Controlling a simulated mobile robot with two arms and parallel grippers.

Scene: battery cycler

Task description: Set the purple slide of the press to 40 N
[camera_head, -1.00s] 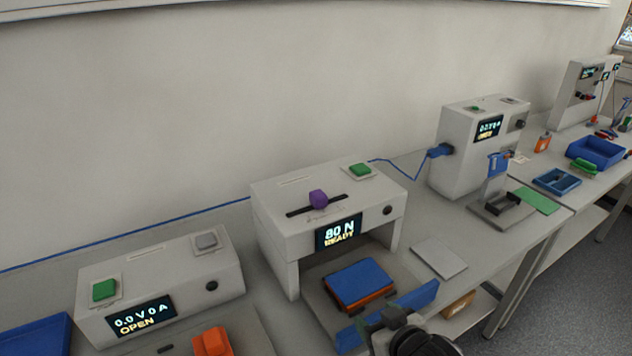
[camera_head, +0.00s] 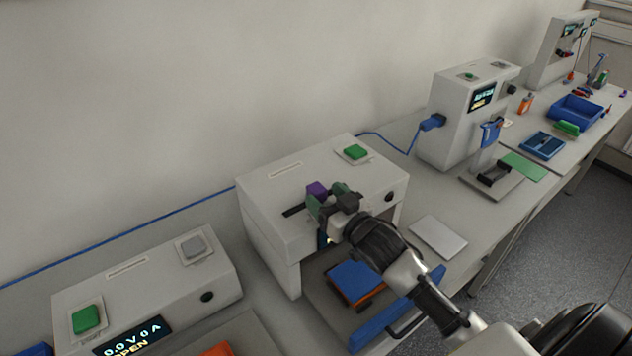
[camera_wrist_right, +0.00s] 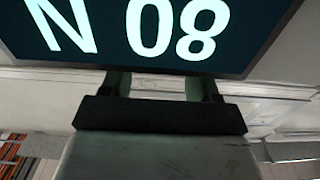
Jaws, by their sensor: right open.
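The press (camera_head: 270,225) is a white box with a slot on top. Its purple slide (camera_head: 316,188) sits in the dark slot (camera_head: 293,211), partly hidden by my right gripper. My right gripper (camera_head: 327,199) is open at the slide; whether its fingers are around the slide or touching it, I cannot tell. In the right wrist view my gripper's fingers (camera_wrist_right: 160,85) stand apart below the press display (camera_wrist_right: 150,30), which reads 80 N upside down. The slide is not visible there. In the head view my arm mostly hides the display. My left gripper is not in view.
A blue block (camera_head: 352,282) lies in the press's lower bay, with a blue handle bar (camera_head: 385,325) in front. A green button (camera_head: 355,152) is on the press top. A tester box (camera_head: 75,310) stands at left, another white machine (camera_head: 455,125) at right.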

